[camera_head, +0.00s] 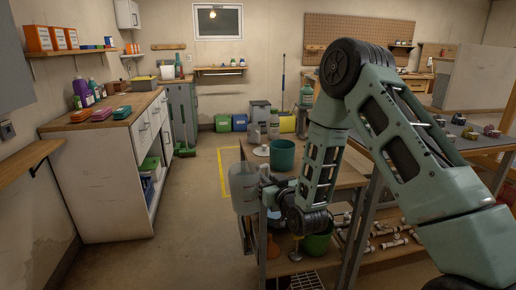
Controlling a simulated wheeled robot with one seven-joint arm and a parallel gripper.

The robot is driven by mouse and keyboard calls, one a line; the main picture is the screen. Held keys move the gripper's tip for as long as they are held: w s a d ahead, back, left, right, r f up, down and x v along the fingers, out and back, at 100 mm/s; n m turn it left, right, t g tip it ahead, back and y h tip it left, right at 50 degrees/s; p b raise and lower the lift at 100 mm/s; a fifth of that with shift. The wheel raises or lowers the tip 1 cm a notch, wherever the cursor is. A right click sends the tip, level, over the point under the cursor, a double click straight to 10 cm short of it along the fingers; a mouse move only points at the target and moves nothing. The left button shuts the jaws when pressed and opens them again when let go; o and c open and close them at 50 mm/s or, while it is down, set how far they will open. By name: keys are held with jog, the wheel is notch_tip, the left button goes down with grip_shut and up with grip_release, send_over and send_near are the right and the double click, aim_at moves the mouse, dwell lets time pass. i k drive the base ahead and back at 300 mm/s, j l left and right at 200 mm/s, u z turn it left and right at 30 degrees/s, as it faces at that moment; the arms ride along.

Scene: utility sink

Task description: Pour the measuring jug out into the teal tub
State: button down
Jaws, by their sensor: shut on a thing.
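The measuring jug (243,187) is a translucent grey vessel, roughly upright in the middle of the camera_head view. My gripper (266,184) is shut on its right side and holds it at the left edge of the work table, in front of the teal tub. The teal tub (282,154) stands upright on the table, up and to the right of the jug. The tub's inside and the jug's contents are too small to make out. My arm hides the table to the right of the tub.
Bottles (273,124) and a small pale dish (261,151) stand near the tub. A green bucket (317,245) and pipe pieces (390,241) are on the lower shelf. A white cabinet (110,170) stands left, with clear floor (190,230) between.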

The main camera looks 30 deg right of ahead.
aim_at(282, 152)
jog(key=i+j+u, duration=0.1)
jog(key=u, duration=0.25)
jog(key=j+u, duration=0.15)
jog(key=u, duration=0.2)
jog(key=i+u, duration=0.15)
jog(key=u, duration=0.2)
jog(key=i+j+z, duration=0.1)
jog(key=z, duration=0.35)
jog(key=i+j+z, duration=0.15)
jog(key=z, duration=0.25)
jog(key=i+j+z, duration=0.1)
jog(key=z, duration=0.35)
jog(key=i+z, duration=0.3)
jog(key=i, duration=0.1)
